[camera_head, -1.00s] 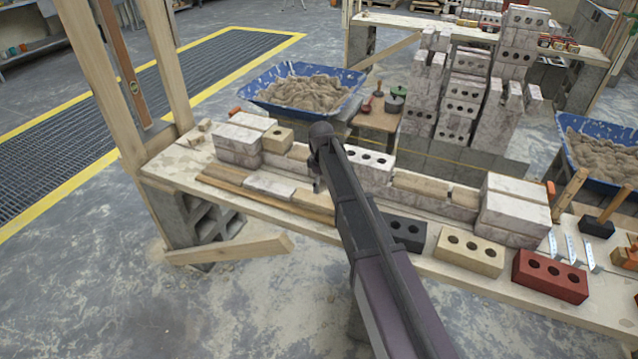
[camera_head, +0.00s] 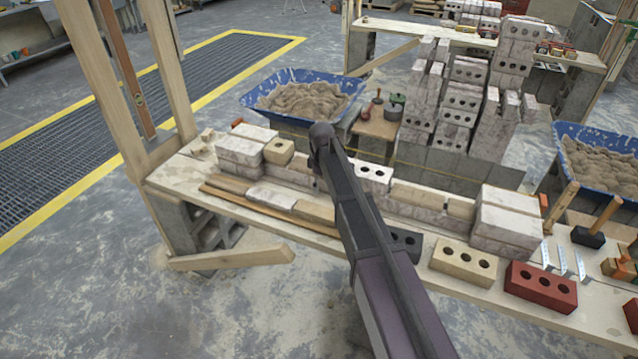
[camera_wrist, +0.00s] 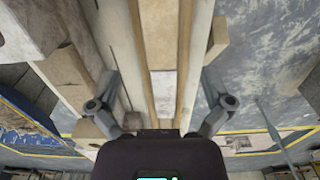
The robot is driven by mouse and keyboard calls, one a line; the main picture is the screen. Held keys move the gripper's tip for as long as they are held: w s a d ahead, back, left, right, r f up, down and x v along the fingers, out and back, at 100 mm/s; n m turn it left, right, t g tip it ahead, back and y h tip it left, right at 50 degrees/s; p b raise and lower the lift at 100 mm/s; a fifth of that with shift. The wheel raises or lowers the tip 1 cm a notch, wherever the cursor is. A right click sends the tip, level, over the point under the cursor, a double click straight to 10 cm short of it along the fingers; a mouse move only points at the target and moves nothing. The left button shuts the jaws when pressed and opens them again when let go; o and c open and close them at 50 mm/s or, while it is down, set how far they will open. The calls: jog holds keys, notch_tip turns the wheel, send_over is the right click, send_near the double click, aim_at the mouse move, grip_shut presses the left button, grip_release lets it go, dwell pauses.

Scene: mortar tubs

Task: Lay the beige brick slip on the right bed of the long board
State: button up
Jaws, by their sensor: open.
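The long board (camera_head: 222,193) lies along the front of the bench, with wooden rails (camera_wrist: 137,50) on both sides. The beige brick slip (camera_head: 314,211) appears to lie flat on its right bed; in the wrist view it shows between the rails (camera_wrist: 158,35). A whitish slip (camera_head: 271,195) lies in the middle bed and also shows in the wrist view (camera_wrist: 162,90). My gripper (camera_wrist: 158,103) is open and empty above the board, its fingers apart on either side of the rails. In the head view my arm mostly hides it.
A low brick wall (camera_head: 300,168) runs behind the board. Black, yellow (camera_head: 464,262) and red (camera_head: 540,286) bricks stand at the right front. Blue mortar tubs (camera_head: 305,92) are behind the bench. A wooden brace (camera_head: 230,258) sticks out below; the floor in front is clear.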

dwell(0.6)
jog(key=s+d+m, duration=1.4)
jog(key=s+d, duration=0.8)
jog(key=s, duration=0.4)
jog(key=shift+s+d+r, duration=0.1)
notch_tip(320, 180, up, 9)
jog(key=p, duration=0.9)
